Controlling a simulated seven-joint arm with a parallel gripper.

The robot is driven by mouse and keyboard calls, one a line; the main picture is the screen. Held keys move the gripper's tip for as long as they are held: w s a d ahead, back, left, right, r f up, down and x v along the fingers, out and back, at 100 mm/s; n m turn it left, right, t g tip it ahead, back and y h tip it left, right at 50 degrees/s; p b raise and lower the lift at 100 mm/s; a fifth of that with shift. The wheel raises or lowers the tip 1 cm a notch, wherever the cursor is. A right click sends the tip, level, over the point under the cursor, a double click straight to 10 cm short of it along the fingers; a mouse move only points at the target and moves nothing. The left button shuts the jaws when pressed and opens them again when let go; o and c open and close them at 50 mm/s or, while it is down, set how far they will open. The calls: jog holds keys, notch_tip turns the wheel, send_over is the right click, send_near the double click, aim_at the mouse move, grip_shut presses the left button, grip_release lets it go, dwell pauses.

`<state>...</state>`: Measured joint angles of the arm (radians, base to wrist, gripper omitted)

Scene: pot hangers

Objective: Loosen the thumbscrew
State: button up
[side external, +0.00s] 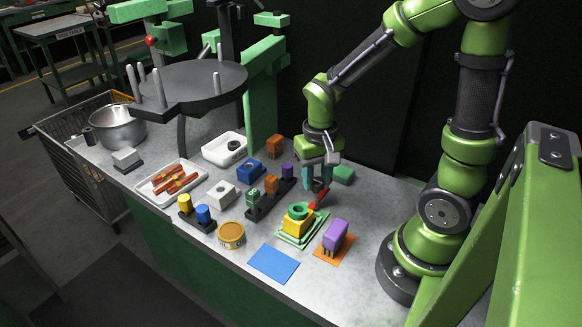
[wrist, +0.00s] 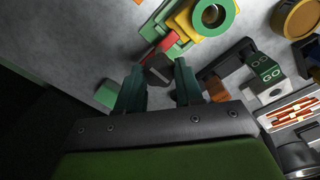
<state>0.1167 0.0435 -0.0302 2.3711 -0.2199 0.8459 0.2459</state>
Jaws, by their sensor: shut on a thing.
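A yellow block (side external: 297,220) with a green ring (side external: 299,211) on top sits on a green base plate (side external: 290,238). A red piece (side external: 320,197), which looks like the thumbscrew, sticks out at a slant from the block's far right side. In the wrist view the red piece (wrist: 163,46) has a dark end (wrist: 160,72) between my fingertips. My gripper (side external: 318,186) points down beside the fixture and is shut on this piece; it also shows in the wrist view (wrist: 159,66). The exact contact of the fingers is hard to see.
A purple block (side external: 335,235) on an orange mat stands right of the fixture, and a blue mat (side external: 273,263) lies in front. A dark rack (side external: 268,200) with coloured blocks is close on the left. A green block (side external: 343,174) lies behind my gripper.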

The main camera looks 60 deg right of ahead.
jog(key=n, duration=1.3)
jog(key=shift+n, duration=2.4)
jog(key=o, duration=1)
jog(key=shift+o, duration=0.2)
jog(key=shift+r, duration=0.1)
